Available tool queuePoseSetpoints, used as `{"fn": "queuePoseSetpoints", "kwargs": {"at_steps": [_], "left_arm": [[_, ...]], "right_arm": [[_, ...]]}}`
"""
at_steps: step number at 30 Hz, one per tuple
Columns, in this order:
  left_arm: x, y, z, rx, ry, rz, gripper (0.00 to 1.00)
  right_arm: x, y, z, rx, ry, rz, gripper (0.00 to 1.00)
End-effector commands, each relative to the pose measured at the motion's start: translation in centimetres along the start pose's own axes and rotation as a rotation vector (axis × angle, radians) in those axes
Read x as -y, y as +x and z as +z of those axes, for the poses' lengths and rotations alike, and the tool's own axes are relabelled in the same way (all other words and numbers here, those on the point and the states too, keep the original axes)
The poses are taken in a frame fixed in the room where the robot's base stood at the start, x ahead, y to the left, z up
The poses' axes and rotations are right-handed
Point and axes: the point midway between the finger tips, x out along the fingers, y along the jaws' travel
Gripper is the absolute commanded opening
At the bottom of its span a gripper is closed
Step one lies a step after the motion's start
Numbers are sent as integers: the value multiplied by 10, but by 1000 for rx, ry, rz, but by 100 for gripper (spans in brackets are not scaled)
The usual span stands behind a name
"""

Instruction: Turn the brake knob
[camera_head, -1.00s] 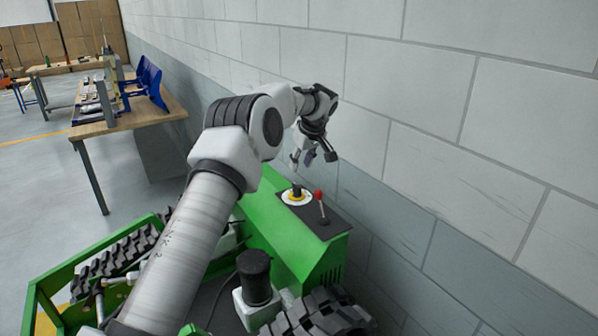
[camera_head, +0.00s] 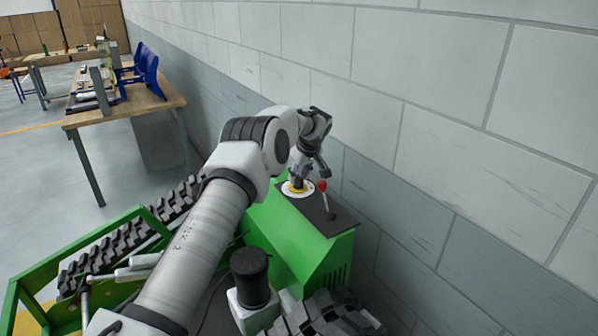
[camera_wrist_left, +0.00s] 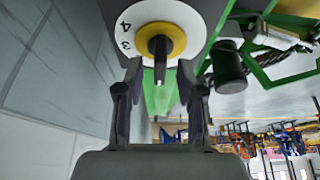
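The brake knob is a dark knob with a pointer handle on a yellow ring; it shows in the left wrist view (camera_wrist_left: 160,47), centred at the top. A white dial plate with the numbers 3 and 4 (camera_wrist_left: 124,35) surrounds it. In the head view the dial plate (camera_head: 291,192) sits on top of the green carrier (camera_head: 303,248), partly hidden by my gripper. My left gripper (camera_head: 307,174) points down just over the knob. In the wrist view its two fingers are apart, one on each side of the handle's lower end, with gaps visible. My right gripper is not in view.
A red-tipped lever (camera_head: 322,187) stands close beside the dial on the dark panel. The block wall (camera_head: 450,150) runs close on the right. A wooden workbench (camera_head: 150,102) stands at far left.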

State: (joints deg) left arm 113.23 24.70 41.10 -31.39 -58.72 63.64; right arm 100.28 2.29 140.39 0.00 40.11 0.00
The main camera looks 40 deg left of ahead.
Motion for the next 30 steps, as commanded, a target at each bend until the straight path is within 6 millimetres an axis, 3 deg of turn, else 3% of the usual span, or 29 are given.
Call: {"fn": "queuePoseSetpoints", "kwargs": {"at_steps": [7, 8, 10, 11, 30], "left_arm": [[0, 4, 0, 0, 0, 0, 38], [0, 4, 0, 0, 0, 0, 30], [0, 4, 0, 0, 0, 0, 6], [0, 4, 0, 0, 0, 0, 0], [1, 3, 0, 1, 107, 44, 0]], "right_arm": [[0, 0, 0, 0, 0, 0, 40], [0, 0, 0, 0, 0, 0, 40], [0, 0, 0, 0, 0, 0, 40], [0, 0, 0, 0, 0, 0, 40], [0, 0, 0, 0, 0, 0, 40]]}}
